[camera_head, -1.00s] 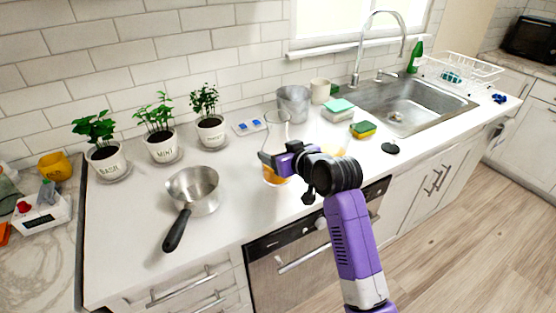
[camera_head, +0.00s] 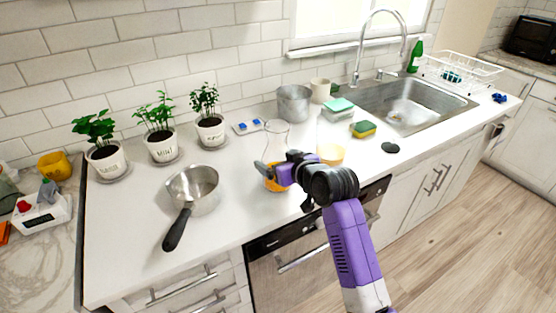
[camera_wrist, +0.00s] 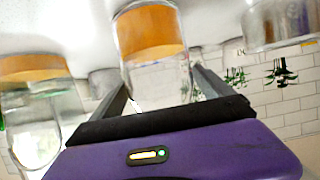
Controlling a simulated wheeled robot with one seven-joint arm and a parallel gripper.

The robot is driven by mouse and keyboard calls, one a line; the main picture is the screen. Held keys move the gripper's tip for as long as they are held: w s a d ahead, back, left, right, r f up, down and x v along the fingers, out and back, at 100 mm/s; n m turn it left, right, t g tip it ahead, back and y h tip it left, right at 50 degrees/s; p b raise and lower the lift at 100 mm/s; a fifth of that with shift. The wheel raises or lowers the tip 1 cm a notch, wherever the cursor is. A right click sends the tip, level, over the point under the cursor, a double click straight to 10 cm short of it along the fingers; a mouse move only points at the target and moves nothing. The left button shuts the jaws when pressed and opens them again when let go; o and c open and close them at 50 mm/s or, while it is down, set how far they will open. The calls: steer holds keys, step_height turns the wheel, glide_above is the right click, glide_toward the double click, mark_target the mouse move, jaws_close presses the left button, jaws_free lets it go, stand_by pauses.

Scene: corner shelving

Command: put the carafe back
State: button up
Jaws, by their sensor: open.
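The carafe (camera_head: 277,137) is clear glass with orange liquid low in it. It is upright on the white counter, in front of the grey canister. My gripper (camera_head: 273,172) is at its lower part, with one dark finger showing on its left side. In the wrist view, which is upside down, the carafe (camera_wrist: 150,35) appears between the two spread fingers of my gripper (camera_wrist: 160,82). The fingers are open, and I cannot tell whether either touches the glass.
A steel saucepan (camera_head: 196,186) is at left, potted herbs (camera_head: 162,146) behind. A grey canister (camera_head: 294,102), sponges (camera_head: 362,129), a black disc (camera_head: 390,147) and the sink (camera_head: 405,104) are farther right.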

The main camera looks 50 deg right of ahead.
steer(key=shift+r, duration=0.1)
steer(key=shift+s+r, duration=0.1)
steer(key=v, duration=1.2)
steer(key=s+a+f+n, duration=0.1)
steer(key=s+a+f, duration=1)
steer(key=s+a, duration=0.1)
steer(key=s+a+r+n+t+y, duration=0.1)
steer(key=s+a, duration=0.4)
steer(key=s, duration=0.3)
steer(key=s+a+r+n+t+y, duration=0.1)
steer(key=s+a+y, duration=0.1)
steer(key=s+a, duration=0.3)
steer(key=s, duration=0.4)
steer(key=shift+s+r+y+b, duration=0.15)
steer(key=shift+r+y+b, duration=0.15)
steer(key=shift+r, duration=0.1)
